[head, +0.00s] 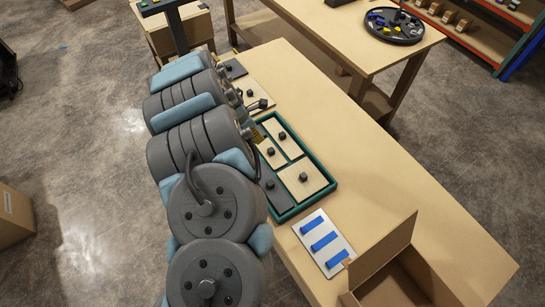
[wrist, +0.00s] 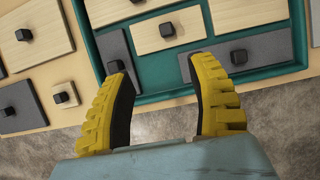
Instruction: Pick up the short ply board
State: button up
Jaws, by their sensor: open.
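Several pale ply boards with black knobs are in view. The shortest-looking one in the tray (wrist: 187,22) lies flat in the green tray, between two other ply boards and beside grey boards. In the head view this short ply board (head: 268,147) is partly hidden by my arm. My gripper (wrist: 153,66) is open and empty, its yellow fingers spread over the tray's near edge, with the short board's knob just beyond the fingertips. In the head view only a bit of yellow finger (head: 257,134) shows.
The green tray (head: 327,187) also holds a larger ply board (head: 314,177) and a grey board (wrist: 266,48). Another ply board (wrist: 50,22) and a grey board (wrist: 28,117) lie outside it. A white panel with blue bars (head: 337,242) and an open carton (head: 388,251) stand nearby. The table's right side is bare.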

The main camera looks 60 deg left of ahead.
jog(key=b, duration=0.5)
send_near(271, 150)
jog(key=shift+a+x, duration=0.15)
jog(key=shift+x, duration=1.1)
jog(key=shift+a+x, duration=0.15)
jog(key=shift+x, duration=1.1)
jog(key=shift+p+x, duration=0.3)
jog(key=shift+x, duration=0.5)
jog(key=shift+d+x, duration=0.2)
jog(key=shift+x, duration=1.7)
grip_shut()
